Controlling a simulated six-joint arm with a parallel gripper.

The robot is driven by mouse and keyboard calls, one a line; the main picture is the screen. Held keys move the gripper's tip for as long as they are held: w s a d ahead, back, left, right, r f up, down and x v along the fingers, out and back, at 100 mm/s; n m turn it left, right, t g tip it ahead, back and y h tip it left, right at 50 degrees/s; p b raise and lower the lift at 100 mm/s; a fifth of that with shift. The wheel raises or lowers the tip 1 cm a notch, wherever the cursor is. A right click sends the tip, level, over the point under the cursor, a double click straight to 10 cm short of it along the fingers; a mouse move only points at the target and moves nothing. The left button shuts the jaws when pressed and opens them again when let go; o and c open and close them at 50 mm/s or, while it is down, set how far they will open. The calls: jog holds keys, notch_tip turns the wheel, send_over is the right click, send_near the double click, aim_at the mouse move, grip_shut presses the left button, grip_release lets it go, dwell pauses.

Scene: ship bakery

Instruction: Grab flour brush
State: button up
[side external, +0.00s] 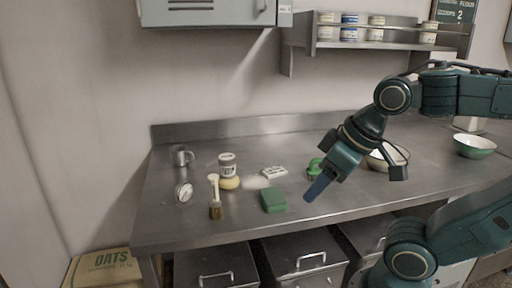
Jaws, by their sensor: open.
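The flour brush (215,200) lies on the steel worktop at left of centre, with a pale handle and brown bristles at its near end. The handle reaches back close beside a yellow round thing under a white labelled tin. My gripper (318,189) hangs above the worktop, well to the right of the brush, pointing down and left. It is open, and nothing shows between its jaws; only one blue finger shows clearly.
A white tin (227,165), a dial gauge (184,192) and a metal mug (181,156) stand near the brush. A green block (273,200) lies between brush and gripper. A white block (273,172) lies behind it. The wall shelf (375,46) is above.

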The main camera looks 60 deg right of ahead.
jog(key=shift+w, duration=0.1)
jog(key=n+g+y, duration=0.1)
jog(key=n+y, duration=0.1)
jog(key=n, duration=0.2)
send_near(217, 177)
jog(key=f, duration=0.1)
jog(key=shift+x, duration=4.5)
jog(key=shift+w+a, duration=0.15)
jog(key=shift+x, duration=2.45)
jog(key=shift+f, duration=0.1)
jog(key=shift+c, duration=0.3)
jog(key=c, duration=0.9)
